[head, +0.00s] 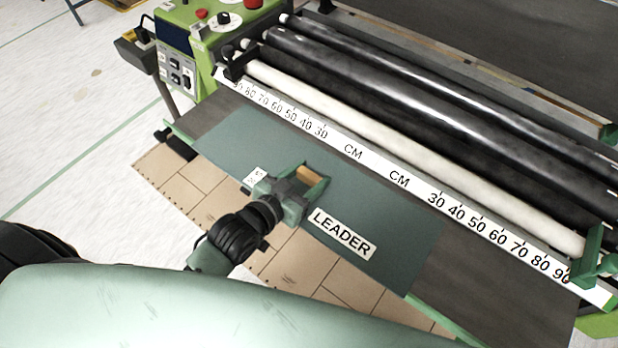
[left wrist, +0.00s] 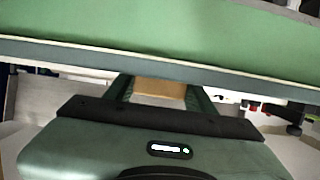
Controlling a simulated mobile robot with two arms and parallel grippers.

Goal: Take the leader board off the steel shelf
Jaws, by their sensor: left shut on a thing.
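The leader board (head: 230,145) is a flat teal-green sheet with a white LEADER label. In the head view it lies along the dark grey steel shelf (head: 480,299), in front of the rollers, its front edge near the shelf's green front edge. My left gripper (head: 314,180) reaches over the board's front edge and is shut on it, with a tan block showing between the fingers. In the left wrist view the fingers (left wrist: 160,92) flank the tan block, under a long grey-edged green surface. The fingertips' contact is partly hidden. My right gripper is out of view.
Behind the shelf are a white CM ruler (head: 375,167) and black and white rollers (head: 400,95). A green control box (head: 185,50) stands at the upper left and a green bracket (head: 593,260) at the right. Tan tiled flooring (head: 160,185) and pale floor (head: 70,130) lie in front and left.

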